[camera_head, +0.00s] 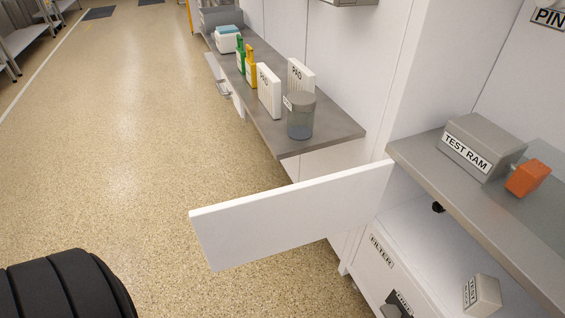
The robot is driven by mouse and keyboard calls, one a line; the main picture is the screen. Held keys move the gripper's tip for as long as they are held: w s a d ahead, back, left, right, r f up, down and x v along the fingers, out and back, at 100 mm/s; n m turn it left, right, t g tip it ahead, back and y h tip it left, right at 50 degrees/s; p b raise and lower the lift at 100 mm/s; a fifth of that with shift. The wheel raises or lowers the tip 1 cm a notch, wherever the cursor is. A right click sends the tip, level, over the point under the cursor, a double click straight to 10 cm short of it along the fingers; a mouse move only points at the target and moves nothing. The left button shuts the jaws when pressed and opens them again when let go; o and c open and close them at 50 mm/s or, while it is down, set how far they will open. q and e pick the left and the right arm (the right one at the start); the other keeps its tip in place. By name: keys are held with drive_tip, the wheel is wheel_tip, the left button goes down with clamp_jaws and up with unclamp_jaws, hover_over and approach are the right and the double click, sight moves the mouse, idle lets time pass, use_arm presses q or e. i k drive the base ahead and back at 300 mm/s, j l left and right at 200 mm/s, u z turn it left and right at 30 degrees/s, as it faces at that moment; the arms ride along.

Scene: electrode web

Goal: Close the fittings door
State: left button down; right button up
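A white door (290,215) stands wide open, swung out from the cabinet at right towards the left over the floor. Its hinged edge meets the cabinet near the counter's front corner. No label shows on the face I see, so I cannot read whether it is the fittings door. The open compartment (430,232) behind it is white inside. A small pale box (482,294) with a label lies in it, and a small black part (437,207) shows near the hinge side. Neither my left nor my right gripper is in view.
The grey counter (415,160) above the compartment bears a TEST RAM box (478,145) and an orange block (527,178). A FILTER-labelled front (380,250) is below. A grey shelf (335,132) with a jar (300,115) stands behind the door.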

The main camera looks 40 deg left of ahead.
sight(241, 231)
drive_tip(key=j+z, duration=0.15)
drive_tip(key=j, duration=0.3)
drive_tip(key=k+j+z, duration=0.2)
drive_tip(key=j, duration=0.25)
drive_tip(key=j+z, duration=0.15)
drive_tip(key=j, duration=0.3)
drive_tip(key=j+z, duration=0.2)
drive_tip(key=j, duration=0.2)
drive_tip(key=k+j+z, duration=0.15)
drive_tip(key=j, duration=0.25)
drive_tip(key=k+j+z, duration=0.2)
drive_tip(key=j, duration=0.2)
drive_tip(key=k+j+z, duration=0.15)
drive_tip(key=j, duration=0.2)
drive_tip(key=k+j+z, duration=0.15)
drive_tip(key=j+z, duration=0.15)
drive_tip(key=i, duration=0.05)
